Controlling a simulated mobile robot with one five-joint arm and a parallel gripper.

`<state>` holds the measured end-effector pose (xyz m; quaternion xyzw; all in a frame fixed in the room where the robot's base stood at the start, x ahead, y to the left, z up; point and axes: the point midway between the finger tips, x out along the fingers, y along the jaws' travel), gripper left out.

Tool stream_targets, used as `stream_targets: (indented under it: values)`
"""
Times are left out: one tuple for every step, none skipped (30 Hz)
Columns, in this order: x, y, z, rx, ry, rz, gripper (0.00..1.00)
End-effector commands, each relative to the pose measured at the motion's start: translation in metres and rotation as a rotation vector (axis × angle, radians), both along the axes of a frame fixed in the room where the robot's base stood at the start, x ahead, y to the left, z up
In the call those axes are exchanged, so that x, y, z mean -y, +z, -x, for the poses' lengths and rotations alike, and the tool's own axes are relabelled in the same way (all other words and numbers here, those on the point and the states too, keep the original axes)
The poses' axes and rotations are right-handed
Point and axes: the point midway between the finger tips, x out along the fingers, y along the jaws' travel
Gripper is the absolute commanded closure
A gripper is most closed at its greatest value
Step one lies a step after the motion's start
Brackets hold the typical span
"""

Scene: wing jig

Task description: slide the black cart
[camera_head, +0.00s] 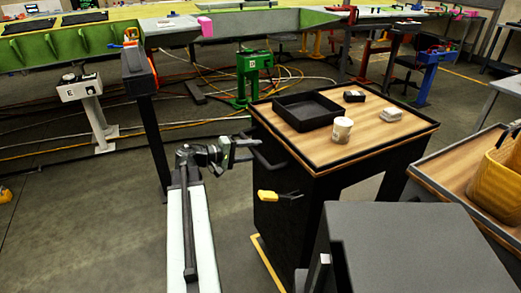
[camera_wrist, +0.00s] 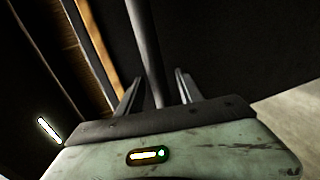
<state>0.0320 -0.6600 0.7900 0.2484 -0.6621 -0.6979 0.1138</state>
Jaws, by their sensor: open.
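The black cart (camera_head: 350,180) stands in the middle of the head view, with a wood-patterned top and dark sides. Its dark handle (camera_head: 268,158) sticks out on the left side, near the top. My gripper (camera_head: 248,149) is level with this handle, at its left end. In the wrist view my gripper (camera_wrist: 158,92) is open, and the dark handle bar (camera_wrist: 148,45) runs up between its two fingers. I cannot tell whether either finger touches the bar. The cart's wooden edge (camera_wrist: 92,45) shows at the upper left there.
A second cart (camera_head: 450,178) with a yellow basket (camera_head: 500,178) stands right. Hoses (camera_head: 205,80) cross the floor behind. Open floor lies left.

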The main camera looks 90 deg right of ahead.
Motion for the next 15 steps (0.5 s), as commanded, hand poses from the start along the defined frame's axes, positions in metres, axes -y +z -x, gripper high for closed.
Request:
stream_targets:
  values:
    - [-0.006,0.005,-0.009,0.0,0.003,0.001,0.57]
    - [-0.008,0.006,-0.014,0.0,0.003,0.001,0.57]
    - [-0.012,0.007,-0.021,0.0,0.003,0.001,0.57]
    - [-0.014,0.008,-0.024,0.0,0.002,0.0,0.57]
    - [-0.016,0.008,-0.028,0.0,0.002,0.0,0.57]
    - [-0.018,0.009,-0.032,0.0,0.003,0.001,0.57]
    - [-0.02,0.009,-0.034,0.0,0.002,0.0,0.57]
    - [-0.021,0.009,-0.036,0.001,0.001,0.001,0.57]
    - [-0.022,0.009,-0.037,0.0,0.0,0.001,0.57]
    - [-0.022,0.009,-0.037,0.0,0.0,0.001,0.57]
    - [-0.022,0.009,-0.037,0.0,-0.001,0.001,0.57]
    - [-0.022,0.009,-0.037,0.0,-0.001,0.001,0.57]
    - [-0.022,0.009,-0.037,0.0,-0.001,0.001,0.57]
    - [-0.022,0.009,-0.037,0.0,-0.002,0.001,0.57]
    - [-0.022,0.009,-0.037,0.0,-0.001,0.001,0.57]
